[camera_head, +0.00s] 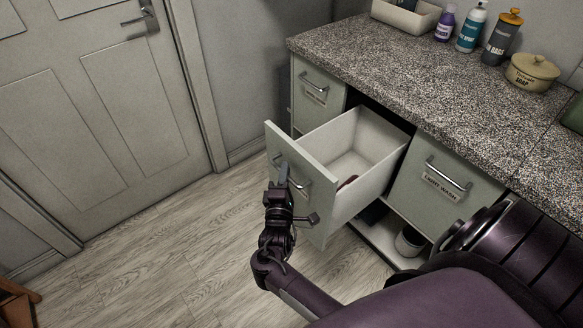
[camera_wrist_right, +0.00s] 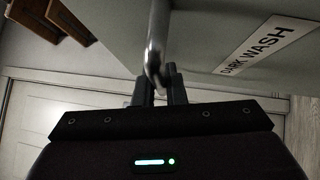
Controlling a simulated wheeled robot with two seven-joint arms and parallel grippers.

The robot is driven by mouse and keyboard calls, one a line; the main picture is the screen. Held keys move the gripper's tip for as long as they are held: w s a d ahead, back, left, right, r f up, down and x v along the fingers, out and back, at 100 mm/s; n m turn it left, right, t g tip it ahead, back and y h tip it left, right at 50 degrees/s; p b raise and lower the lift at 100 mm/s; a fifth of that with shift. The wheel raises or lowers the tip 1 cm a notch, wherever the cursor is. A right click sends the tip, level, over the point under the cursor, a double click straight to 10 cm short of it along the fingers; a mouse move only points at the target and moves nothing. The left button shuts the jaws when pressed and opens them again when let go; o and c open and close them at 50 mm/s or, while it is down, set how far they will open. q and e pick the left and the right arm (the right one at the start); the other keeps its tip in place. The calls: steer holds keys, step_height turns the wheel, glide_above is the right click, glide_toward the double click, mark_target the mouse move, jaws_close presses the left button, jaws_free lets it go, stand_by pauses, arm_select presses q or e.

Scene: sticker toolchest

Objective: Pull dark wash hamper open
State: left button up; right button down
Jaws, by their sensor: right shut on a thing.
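The dark wash hamper (camera_head: 345,207) is a pale drawer that stands pulled well out from the counter in the head view, with its white inside showing. The gripper covers part of the handle in the head view. My left gripper is not in view.
The light wash hamper (camera_head: 445,183) is shut at the right, and another shut drawer (camera_head: 318,92) is at the left. Bottles and a soap pot (camera_head: 532,73) stand on the speckled counter (camera_head: 420,80).

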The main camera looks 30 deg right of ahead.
steer(key=shift+a, duration=0.1)
steer(key=c, duration=1.5)
jaws_free()
steer(key=v, duration=0.8)
steer(key=shift+b, duration=0.3)
steer(key=shift+w, duration=0.1)
